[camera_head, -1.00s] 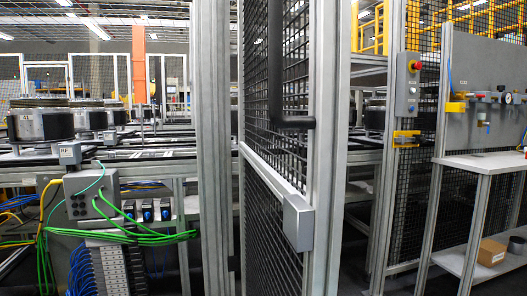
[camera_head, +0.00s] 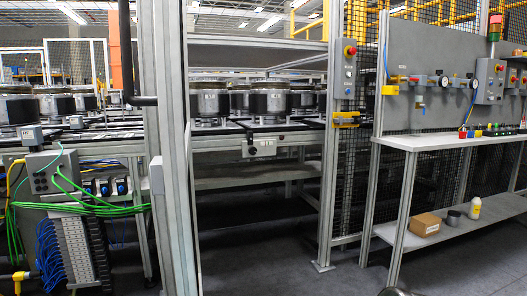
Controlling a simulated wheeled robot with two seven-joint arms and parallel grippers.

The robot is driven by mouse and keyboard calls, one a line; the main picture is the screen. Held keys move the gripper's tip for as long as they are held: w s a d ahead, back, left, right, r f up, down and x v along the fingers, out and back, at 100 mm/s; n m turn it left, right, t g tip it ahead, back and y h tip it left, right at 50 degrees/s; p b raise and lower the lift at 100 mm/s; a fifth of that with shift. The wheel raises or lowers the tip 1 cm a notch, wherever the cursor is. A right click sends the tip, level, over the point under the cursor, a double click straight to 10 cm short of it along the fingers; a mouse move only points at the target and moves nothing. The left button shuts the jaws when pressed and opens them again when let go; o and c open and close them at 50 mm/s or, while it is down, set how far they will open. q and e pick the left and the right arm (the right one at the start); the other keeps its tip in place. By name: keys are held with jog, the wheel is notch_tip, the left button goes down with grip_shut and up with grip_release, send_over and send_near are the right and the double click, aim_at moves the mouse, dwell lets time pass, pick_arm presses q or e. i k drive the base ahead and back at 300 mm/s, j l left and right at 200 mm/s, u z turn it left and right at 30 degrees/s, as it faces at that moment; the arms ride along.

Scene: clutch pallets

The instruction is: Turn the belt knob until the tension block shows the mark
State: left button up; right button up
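A small grey box (camera_head: 263,148) with a dark round knob-like part (camera_head: 251,151) at its left sits on the front rail of the conveyor, seen through the opening between the posts. It is too small to tell whether this is the belt knob, or whether a tension block or mark shows. Drum-shaped clutch parts (camera_head: 211,101) stand in a row on the conveyor behind it.
A metal post (camera_head: 174,60) stands close on the left. Dark floor (camera_head: 260,245) is open beyond it. Green cables (camera_head: 95,205) hang left.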

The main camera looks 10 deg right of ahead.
aim_at(253, 150)
jog(key=i+l+u, duration=0.1)
jog(key=l, duration=0.35)
jog(key=i+l, duration=0.15)
jog(key=l, duration=0.3)
jog(key=i+l+u, duration=0.15)
jog(key=l, duration=0.75)
jog(key=i+l+u, duration=0.1)
jog(key=i+l, duration=0.3)
jog(key=l, duration=0.1)
